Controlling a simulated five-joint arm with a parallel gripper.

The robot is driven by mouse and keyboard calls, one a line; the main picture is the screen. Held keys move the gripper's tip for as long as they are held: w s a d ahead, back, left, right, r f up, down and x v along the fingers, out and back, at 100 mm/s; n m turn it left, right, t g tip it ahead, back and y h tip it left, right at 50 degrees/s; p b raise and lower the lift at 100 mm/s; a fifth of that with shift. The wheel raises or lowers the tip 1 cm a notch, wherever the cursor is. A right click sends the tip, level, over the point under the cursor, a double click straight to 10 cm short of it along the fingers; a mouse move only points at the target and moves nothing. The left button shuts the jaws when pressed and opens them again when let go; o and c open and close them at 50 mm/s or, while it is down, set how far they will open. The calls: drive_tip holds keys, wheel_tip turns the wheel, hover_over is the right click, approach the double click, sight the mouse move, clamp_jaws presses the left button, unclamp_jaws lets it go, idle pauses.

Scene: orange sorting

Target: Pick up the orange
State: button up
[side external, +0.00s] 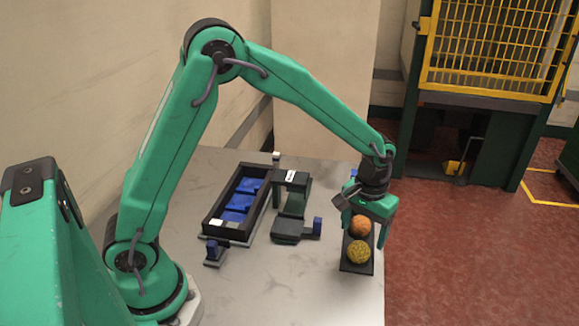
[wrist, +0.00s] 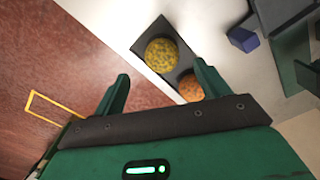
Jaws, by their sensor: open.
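An orange (side external: 360,226) sits at the back of a small dark tray (side external: 357,267), near the table's right edge. A yellow speckled ball (side external: 358,252) sits in front of it in the same tray. My gripper (side external: 367,228) is open and empty. In the side view its two fingers show left and right of the orange; whether they are level with it I cannot tell. In the wrist view the orange (wrist: 191,88) is partly hidden behind the right finger of my gripper (wrist: 162,82), and the yellow ball (wrist: 161,53) shows between the fingertips.
A black bin (side external: 210,228) with blue pieces inside stands left of the tray. A dark green device (side external: 290,231) stands between them, with a small blue block (side external: 317,227) beside it. The table front (side external: 290,290) is clear. Beyond the right edge is red floor (side external: 470,250).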

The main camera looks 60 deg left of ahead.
sight(360, 244)
drive_tip(key=shift+f, duration=0.75)
drive_tip(key=shift+f, duration=0.1)
drive_tip(key=shift+w+a+f, duration=0.1)
drive_tip(key=shift+f, duration=2.4)
drive_tip(key=shift+c, duration=0.2)
drive_tip(key=c, duration=1)
